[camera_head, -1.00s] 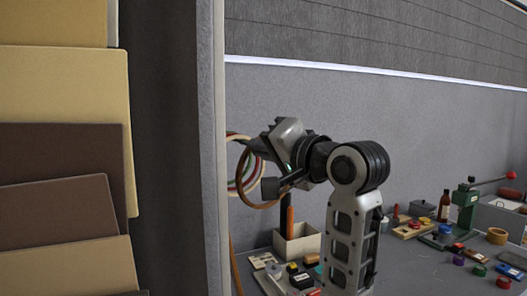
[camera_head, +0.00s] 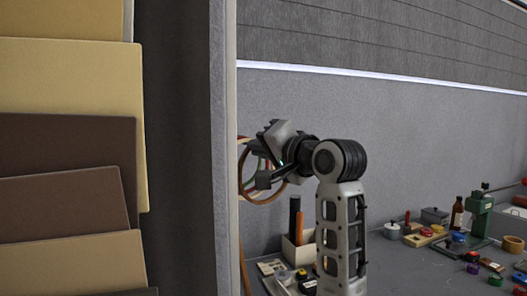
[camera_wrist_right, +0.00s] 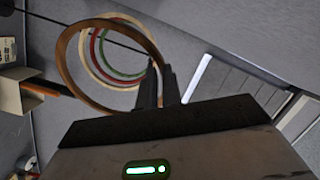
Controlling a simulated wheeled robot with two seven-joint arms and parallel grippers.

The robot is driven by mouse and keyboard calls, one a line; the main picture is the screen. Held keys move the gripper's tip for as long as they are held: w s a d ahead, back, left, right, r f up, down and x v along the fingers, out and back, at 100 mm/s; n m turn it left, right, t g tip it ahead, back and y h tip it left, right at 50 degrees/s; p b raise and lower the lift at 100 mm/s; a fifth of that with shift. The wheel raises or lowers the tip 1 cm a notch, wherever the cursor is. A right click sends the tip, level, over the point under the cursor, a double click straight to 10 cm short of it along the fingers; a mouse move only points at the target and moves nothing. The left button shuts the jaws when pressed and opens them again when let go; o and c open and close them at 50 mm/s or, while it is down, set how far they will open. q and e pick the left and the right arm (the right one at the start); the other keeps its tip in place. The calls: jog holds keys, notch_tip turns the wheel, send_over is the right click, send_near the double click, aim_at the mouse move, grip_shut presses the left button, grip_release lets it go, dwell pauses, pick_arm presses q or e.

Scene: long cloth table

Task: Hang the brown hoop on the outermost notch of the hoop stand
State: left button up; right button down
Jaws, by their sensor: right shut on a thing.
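My right gripper (camera_head: 266,179) is shut on the brown hoop (camera_head: 262,203), beside the partition edge in the head view. In the right wrist view the gripper (camera_wrist_right: 160,72) pinches the right side of the brown hoop (camera_wrist_right: 63,72). Cream, red and green hoops (camera_wrist_right: 96,62) show through and behind it, along a thin dark rod (camera_wrist_right: 40,19) that seems part of the hoop stand. The rod crosses the brown hoop's opening in the picture; I cannot tell whether it passes through. The notches are not clear. My left gripper is out of view.
A tall grey partition (camera_head: 222,150) with brown and tan boards (camera_head: 85,85) fills the left of the head view. A box with dark and orange tubes (camera_head: 296,215) stands below the gripper. Small blocks, jars and a green press (camera_head: 480,210) are on the table at right.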

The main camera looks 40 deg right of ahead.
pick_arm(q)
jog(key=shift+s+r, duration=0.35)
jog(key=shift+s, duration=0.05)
pick_arm(e)
jog(key=shift+w+d+r, duration=0.1)
jog(key=shift+w+d, duration=0.1)
jog(key=shift+w, duration=0.3)
jog(key=shift+w+d+r, duration=0.1)
jog(key=shift+w+d, duration=0.05)
jog(key=shift+w, duration=0.3)
jog(key=shift+f, duration=0.1)
